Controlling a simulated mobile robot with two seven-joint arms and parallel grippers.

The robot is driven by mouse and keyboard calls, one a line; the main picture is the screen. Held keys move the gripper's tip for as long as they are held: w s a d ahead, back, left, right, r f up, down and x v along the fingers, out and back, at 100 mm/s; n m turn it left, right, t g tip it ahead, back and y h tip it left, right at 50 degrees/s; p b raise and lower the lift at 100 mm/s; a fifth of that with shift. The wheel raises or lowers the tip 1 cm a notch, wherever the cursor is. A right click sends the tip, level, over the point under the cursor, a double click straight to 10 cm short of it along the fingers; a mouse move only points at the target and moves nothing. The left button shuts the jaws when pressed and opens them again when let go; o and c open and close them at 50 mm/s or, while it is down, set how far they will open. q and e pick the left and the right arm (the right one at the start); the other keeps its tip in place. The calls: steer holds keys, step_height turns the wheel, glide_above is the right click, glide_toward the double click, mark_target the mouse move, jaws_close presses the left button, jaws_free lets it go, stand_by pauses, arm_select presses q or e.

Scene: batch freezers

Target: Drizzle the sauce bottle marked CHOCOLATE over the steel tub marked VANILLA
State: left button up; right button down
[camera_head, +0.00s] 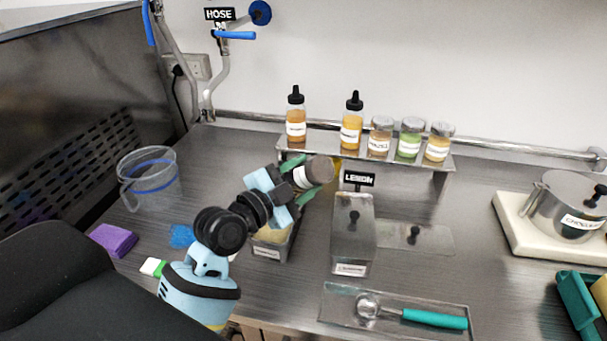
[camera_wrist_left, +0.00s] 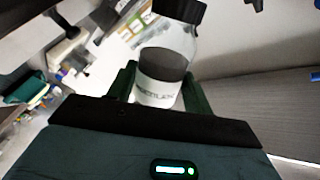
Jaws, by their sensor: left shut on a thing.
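My left gripper (camera_head: 292,180) is shut on a sauce bottle (camera_head: 318,171) and holds it tipped well over, above an open steel tub. The left wrist view shows this bottle (camera_wrist_left: 164,72) clear, with dark brown sauce, a black cap and a white label too blurred to read fully. The steel tub (camera_head: 272,251) holds pale yellow contents; its front label is too small to read, and my arm and gripper hide part of it. I cannot tell whether sauce is flowing. My right gripper is not in view.
A lidded steel tub (camera_head: 352,235) stands close right, beside a LEMON sign (camera_head: 359,179). Behind, a shelf (camera_head: 300,147) holds bottles and jars. A clear jug (camera_head: 149,180) stands left. A scoop (camera_head: 425,318) lies on a front tray; a pot (camera_head: 566,207) stands right.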

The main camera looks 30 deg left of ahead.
arm_select(q)
steer(key=shift+s+d, duration=0.1)
steer(key=shift+s, duration=0.3)
steer(key=shift+s+d, duration=0.1)
steer(key=shift+s, duration=0.25)
stand_by(0.4)
steer(key=shift+s+d, duration=0.2)
steer(key=shift+s, duration=0.7)
steer(key=shift+s+d, duration=0.15)
steer(key=shift+s, duration=0.75)
steer(key=shift+s, duration=0.2)
steer(key=shift+s+d, duration=0.2)
steer(key=shift+s, duration=0.7)
steer(key=shift+s+d, duration=0.2)
steer(key=shift+s, duration=0.7)
steer(key=shift+s, duration=0.15)
steer(key=m, duration=0.4)
